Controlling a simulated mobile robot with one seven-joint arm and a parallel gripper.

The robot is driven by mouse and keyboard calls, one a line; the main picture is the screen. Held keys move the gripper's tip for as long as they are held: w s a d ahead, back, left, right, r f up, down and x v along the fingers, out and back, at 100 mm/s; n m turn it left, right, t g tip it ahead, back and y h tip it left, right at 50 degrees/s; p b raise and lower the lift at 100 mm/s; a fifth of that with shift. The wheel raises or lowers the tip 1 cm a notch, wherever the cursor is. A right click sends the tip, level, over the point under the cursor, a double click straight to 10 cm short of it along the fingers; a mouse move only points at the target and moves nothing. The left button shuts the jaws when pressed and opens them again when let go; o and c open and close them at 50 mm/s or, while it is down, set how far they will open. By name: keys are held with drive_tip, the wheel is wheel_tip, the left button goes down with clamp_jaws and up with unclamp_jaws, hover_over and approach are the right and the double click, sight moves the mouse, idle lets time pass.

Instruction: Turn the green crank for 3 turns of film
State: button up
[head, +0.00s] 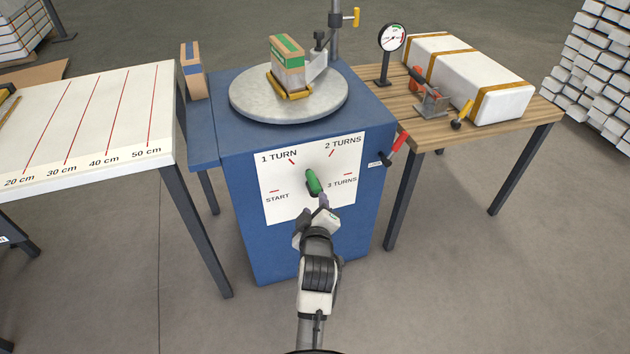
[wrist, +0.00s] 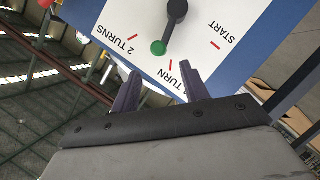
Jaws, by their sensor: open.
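The green crank handle (head: 313,181) sticks out from a white dial sheet (head: 282,209) on the front of the blue cabinet (head: 300,254). In the wrist view its green knob (wrist: 158,48) sits at the end of a dark crank arm (wrist: 176,13), pointing between the 1 TURN and 2 TURNS marks, nearer 1 TURN. My gripper (head: 324,202) is in front of the dial, just below the handle. In the wrist view its two purple fingers (wrist: 160,71) are apart and empty, with the knob just beyond the tips, roughly between them. No contact is visible.
A turntable (head: 250,98) on the cabinet carries a strapped box (head: 288,62). A red-handled lever (head: 394,148) marks the cabinet's right side. A measuring table (head: 100,110) stands left; a wooden table (head: 540,108) with a white parcel (head: 440,60) and gauge (head: 392,38) stands right.

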sight(314, 181)
drive_tip(key=p+x, duration=0.1)
drive_tip(key=x, duration=1.1)
drive_tip(key=shift+w, duration=0.4)
clamp_jaws()
